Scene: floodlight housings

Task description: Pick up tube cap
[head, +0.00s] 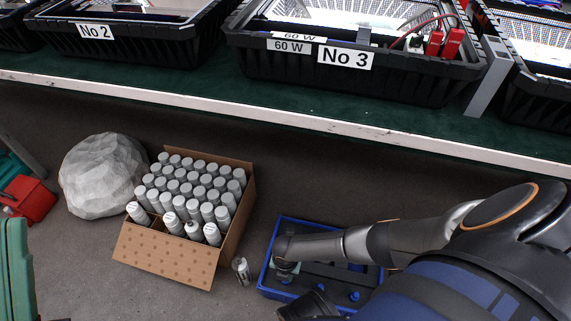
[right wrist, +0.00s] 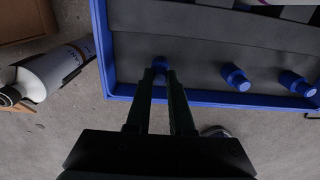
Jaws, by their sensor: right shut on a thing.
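My right gripper (right wrist: 160,72) is shut on a blue tube cap (right wrist: 159,62) inside the blue tray (right wrist: 200,99), near its left end. I cannot tell if that cap is raised. Two more blue caps, a middle one (right wrist: 236,77) and a right one (right wrist: 298,83), stand in a row on the tray's dark floor. In the head view my right arm reaches in from the right over the tray (head: 264,279), and its wrist hides most of the gripper. My left gripper's jaws cannot be made out in the head view.
A white tube (head: 242,270) stands on the floor left of the tray; it also shows in the right wrist view (right wrist: 48,72). A cardboard box (head: 165,255) holds many capped tubes. A white bag (head: 103,175) lies left of it. A green bench with black crates (head: 345,85) runs behind.

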